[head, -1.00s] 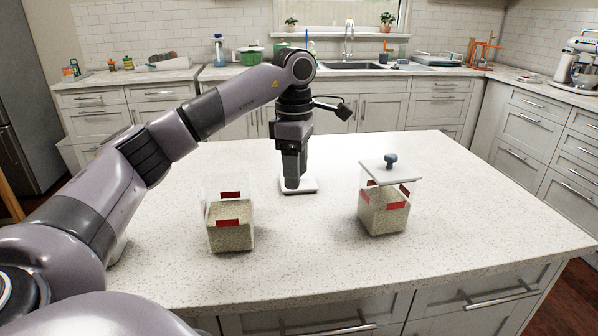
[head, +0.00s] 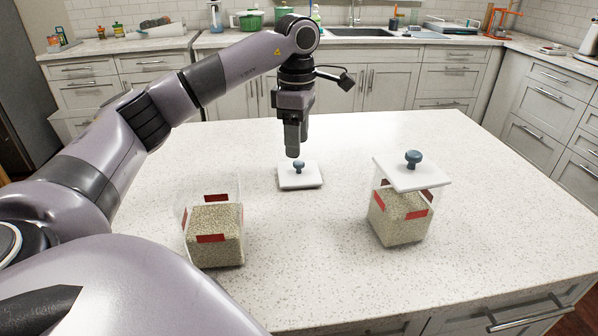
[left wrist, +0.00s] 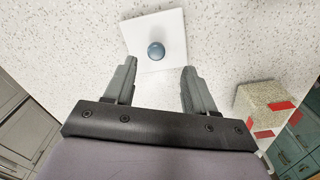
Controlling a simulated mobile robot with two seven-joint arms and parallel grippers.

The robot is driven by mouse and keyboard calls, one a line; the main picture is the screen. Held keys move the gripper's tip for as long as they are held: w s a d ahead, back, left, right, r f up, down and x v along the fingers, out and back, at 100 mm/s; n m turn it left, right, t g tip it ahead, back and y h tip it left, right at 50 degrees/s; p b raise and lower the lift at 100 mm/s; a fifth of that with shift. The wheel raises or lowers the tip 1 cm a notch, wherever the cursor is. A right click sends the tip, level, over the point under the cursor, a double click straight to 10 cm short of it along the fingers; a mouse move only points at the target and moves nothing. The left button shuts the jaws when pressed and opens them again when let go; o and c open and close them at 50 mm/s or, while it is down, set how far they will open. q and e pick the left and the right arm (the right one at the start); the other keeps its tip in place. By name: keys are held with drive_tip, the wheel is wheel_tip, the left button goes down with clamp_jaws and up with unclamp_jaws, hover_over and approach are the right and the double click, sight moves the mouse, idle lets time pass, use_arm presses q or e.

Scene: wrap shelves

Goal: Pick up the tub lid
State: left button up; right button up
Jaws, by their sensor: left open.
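The loose tub lid (head: 299,180) is a white square plate with a blue-grey knob (head: 298,166), lying flat on the counter between two tubs. My left gripper (head: 295,154) points down just above the knob, open and empty. In the left wrist view, the lid (left wrist: 168,26) lies beyond the open fingers (left wrist: 156,67), its knob roughly centred between them and apart from both. The left clear tub (head: 215,240) holds grain, has red labels and is open. The right tub (head: 400,225) holds grain and has a similar lid (head: 420,177) on top. My right gripper is not in view.
The speckled white counter (head: 330,270) is clear around the loose lid. A tub with grain and red labels (left wrist: 262,103) shows at the right of the left wrist view. Behind the counter are cabinets and a sink (head: 362,32).

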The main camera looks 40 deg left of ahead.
sight(299, 162)
use_arm(q)
drive_tip(key=f, duration=0.5)
drive_tip(key=shift+w, duration=0.3)
clamp_jaws()
